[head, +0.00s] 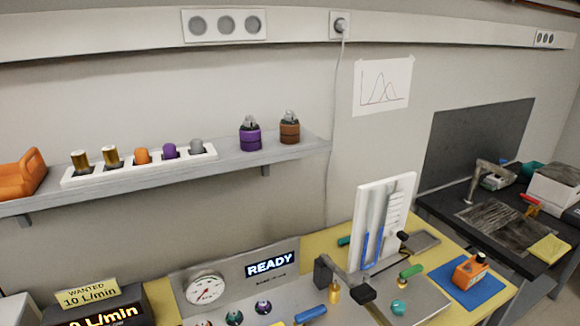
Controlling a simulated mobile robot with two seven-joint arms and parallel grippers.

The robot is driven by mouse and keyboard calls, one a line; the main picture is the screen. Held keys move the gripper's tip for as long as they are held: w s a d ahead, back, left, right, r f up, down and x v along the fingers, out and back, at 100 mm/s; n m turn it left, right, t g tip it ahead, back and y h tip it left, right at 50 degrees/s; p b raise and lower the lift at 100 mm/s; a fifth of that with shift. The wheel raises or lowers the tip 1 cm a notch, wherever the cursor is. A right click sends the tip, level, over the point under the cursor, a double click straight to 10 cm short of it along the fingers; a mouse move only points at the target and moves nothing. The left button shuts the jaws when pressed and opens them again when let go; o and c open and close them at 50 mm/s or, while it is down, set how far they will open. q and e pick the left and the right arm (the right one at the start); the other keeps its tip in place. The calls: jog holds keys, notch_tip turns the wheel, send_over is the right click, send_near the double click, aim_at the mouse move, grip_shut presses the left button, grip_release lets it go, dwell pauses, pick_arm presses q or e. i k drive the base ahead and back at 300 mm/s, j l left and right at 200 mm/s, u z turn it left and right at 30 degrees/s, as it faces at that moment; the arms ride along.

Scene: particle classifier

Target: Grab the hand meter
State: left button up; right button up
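No object is labelled as the hand meter. An orange block-shaped device (470,271) with a black knob on top stands on a blue mat (445,281) at the right of the yellow table; it may be the hand meter. Another orange object (22,173), with a handle-like shape, sits at the left end of the wall shelf and is cut off by the picture edge. Neither of my grippers shows in the head view.
The yellow table (440,252) carries a panel reading READY (270,264), a dial (205,289), a white manometer board (384,222) and a metal fixture with a black knob. The shelf (225,160) holds several coloured pots. A dark bench (455,205) with tools stands at right.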

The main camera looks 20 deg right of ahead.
aim_at(468, 274)
jog(key=k+j+z, duration=0.1)
jog(key=z, duration=0.6)
jog(key=i+z, duration=0.1)
jog(key=z, duration=1.2)
jog(key=i+l, duration=0.9)
jog(key=i+l+u, duration=0.25)
jog(key=u, duration=0.2)
jog(key=i+l+u, duration=0.15)
jog(key=l+u, duration=0.3)
jog(key=u, duration=1)
